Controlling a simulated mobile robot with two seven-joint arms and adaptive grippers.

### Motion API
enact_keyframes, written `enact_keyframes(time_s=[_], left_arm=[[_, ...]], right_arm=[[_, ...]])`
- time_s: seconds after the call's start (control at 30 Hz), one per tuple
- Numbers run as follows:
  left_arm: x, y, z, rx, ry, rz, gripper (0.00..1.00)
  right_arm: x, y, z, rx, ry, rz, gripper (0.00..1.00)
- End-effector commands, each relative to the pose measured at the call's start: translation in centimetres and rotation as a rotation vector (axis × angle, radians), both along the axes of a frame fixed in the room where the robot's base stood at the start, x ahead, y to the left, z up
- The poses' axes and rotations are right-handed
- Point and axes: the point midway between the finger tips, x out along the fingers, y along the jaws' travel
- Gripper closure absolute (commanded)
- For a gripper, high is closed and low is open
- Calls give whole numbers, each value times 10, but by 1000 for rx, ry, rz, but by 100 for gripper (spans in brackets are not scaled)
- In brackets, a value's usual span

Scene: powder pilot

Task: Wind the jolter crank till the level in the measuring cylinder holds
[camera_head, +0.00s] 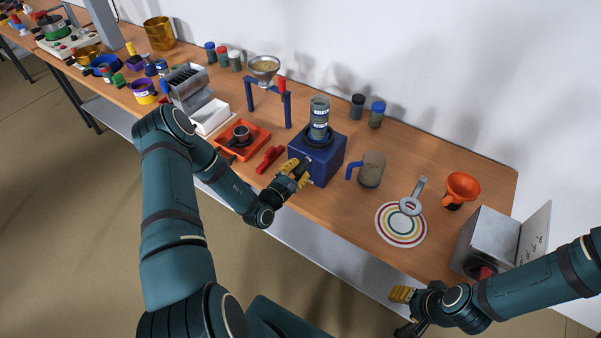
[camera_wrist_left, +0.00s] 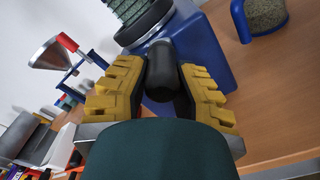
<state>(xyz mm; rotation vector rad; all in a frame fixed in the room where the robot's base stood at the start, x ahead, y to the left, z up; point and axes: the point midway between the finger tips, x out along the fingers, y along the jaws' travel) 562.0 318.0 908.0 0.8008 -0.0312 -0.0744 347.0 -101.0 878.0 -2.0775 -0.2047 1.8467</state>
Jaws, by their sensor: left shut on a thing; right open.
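The blue jolter (camera_head: 317,160) stands near the front of the table. The measuring cylinder (camera_head: 319,118) stands upright on top of it with grey-green material inside; its exact level is too small to read. My left gripper (camera_head: 295,172) is at the jolter's front left side. In the left wrist view its yellow fingers are shut on the black crank handle (camera_wrist_left: 162,72), with the jolter's blue body (camera_wrist_left: 210,55) just behind. My right gripper (camera_head: 402,294) is open and empty off the table's front edge, at the lower right.
A jug with a blue handle (camera_head: 371,168) stands right of the jolter. A striped round mat (camera_head: 401,232), an orange funnel (camera_head: 461,188) and a grey box (camera_head: 486,240) are farther right. A red scoop (camera_head: 270,158) and an orange tray (camera_head: 243,150) lie left, by a blue funnel stand (camera_head: 288,108).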

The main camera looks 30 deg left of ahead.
Motion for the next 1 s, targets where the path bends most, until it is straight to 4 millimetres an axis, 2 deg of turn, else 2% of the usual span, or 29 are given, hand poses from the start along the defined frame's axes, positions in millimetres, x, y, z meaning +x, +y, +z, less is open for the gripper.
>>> enact_keyframes(time_s=[0.23, 0.63, 0.87, 0.9, 0.97, 1.0], left_arm=[[0, 22, 0, 3, 5, 6, 100], [1, 24, 0, 0, 5, 1, 100], [2, 39, -7, 1, 6, 0, 100], [2, 39, -7, 0, 5, -1, 67], [2, 38, -6, -1, 4, -1, 50], [3, 38, -5, -1, 4, -1, 50]], right_arm=[[0, 0, 0, 0, 0, 0, 50], [0, 0, -1, 0, 0, 0, 50], [0, 0, -9, 0, 0, 0, 50], [0, 0, -8, 0, 0, 0, 50], [0, 0, -7, 0, 0, 0, 50], [0, 0, -7, 0, 0, 0, 50]])
